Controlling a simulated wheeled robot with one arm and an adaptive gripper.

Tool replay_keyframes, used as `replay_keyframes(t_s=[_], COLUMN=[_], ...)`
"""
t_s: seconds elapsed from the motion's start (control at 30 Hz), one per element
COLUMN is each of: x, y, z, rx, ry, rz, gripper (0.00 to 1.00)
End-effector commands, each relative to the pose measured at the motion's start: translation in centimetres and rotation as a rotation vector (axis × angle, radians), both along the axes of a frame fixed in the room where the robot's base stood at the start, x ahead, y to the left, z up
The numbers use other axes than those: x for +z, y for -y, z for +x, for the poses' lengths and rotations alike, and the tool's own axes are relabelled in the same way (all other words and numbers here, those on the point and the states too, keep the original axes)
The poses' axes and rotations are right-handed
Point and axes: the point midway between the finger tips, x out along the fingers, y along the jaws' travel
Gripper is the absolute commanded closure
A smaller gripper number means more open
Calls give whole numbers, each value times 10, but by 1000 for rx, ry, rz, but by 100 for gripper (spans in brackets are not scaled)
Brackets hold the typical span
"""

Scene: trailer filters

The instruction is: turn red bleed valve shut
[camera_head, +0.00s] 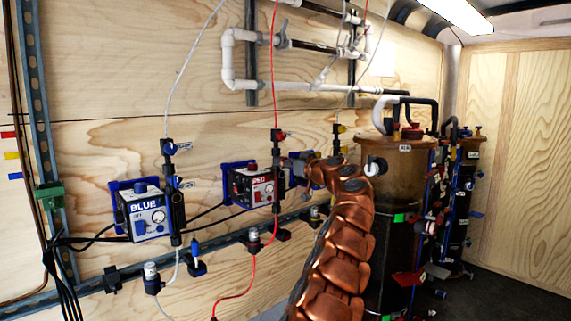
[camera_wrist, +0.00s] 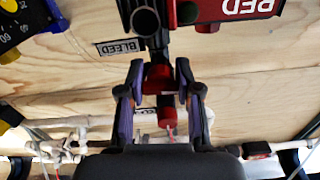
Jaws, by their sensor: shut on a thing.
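The red bleed valve (camera_wrist: 158,77) shows in the wrist view, which looks upside down. It sits on a dark vertical pipe below a BLEED label (camera_wrist: 119,47). My gripper (camera_wrist: 160,72) has its two purple-padded fingers shut on the red valve handle, one on each side. In the head view my gripper (camera_head: 297,166) is at the fittings just right of the red pump (camera_head: 257,187). There my gripper and copper arm hide the gripped part. The exact turn of the handle is hard to tell.
The blue pump (camera_head: 148,213) hangs to the left on the plywood wall. White pipes (camera_head: 236,67) run above. A brown filter tank (camera_head: 400,155) stands close to the right of my arm. Red tubing (camera_head: 254,275) and a metal rail run below.

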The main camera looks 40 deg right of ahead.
Motion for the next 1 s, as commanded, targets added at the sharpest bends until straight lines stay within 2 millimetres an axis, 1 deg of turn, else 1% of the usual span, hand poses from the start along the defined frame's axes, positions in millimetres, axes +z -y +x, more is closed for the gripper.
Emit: replay_keyframes(t_s=[0.13,0.4,0.43,0.6,0.67,1.0], x=[0,0,0,0,0,1], y=[0,-1,-1,0,0,0], z=[0,0,0,0,0,-1], rx=[1,1,1,1,0,0], ry=[0,0,0,1,1,1], rz=[40,43,43,43,43,42], gripper=[100,100,63,46,40,40])
